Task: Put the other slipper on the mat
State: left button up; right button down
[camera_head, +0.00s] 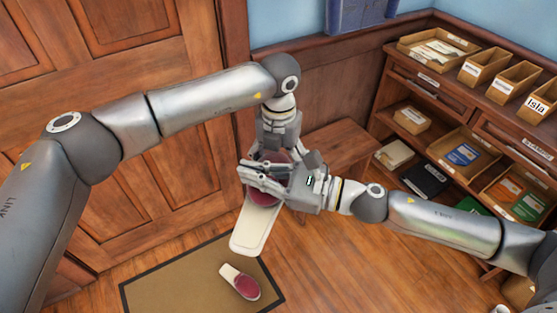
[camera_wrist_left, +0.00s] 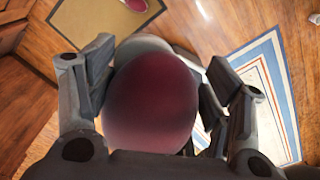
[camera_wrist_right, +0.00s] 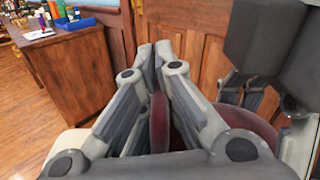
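A slipper (camera_head: 257,230) with a maroon toe and cream sole is held in the air beyond the mat's far edge. Its matching slipper (camera_head: 244,284) lies on the tan, dark-bordered mat (camera_head: 165,287). My right gripper (camera_head: 250,174) is closed on the held slipper; in the right wrist view its fingers (camera_wrist_right: 156,58) pinch a maroon wall (camera_wrist_right: 158,122). My left gripper (camera_head: 277,156) comes from above. In the left wrist view its spread fingers (camera_wrist_left: 160,75) stand either side of the maroon toe (camera_wrist_left: 150,105), with a gap at the right. The grippers hide part of the slipper.
A wooden door (camera_head: 130,75) stands behind the mat at left. A low wooden bench (camera_head: 338,150) is behind the grippers. A bookcase (camera_head: 392,80) with trays fills the right. A blue-bordered rug (camera_wrist_left: 270,90) shows in the left wrist view. Much of the mat is bare.

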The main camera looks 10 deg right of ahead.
pick_arm(q)
jog(key=c, duration=0.7)
jog(key=shift+o, duration=0.2)
jog(key=shift+s+d, duration=0.1)
pick_arm(e)
jog(key=c, duration=1.8)
grip_release()
jog(key=shift+r, duration=0.1)
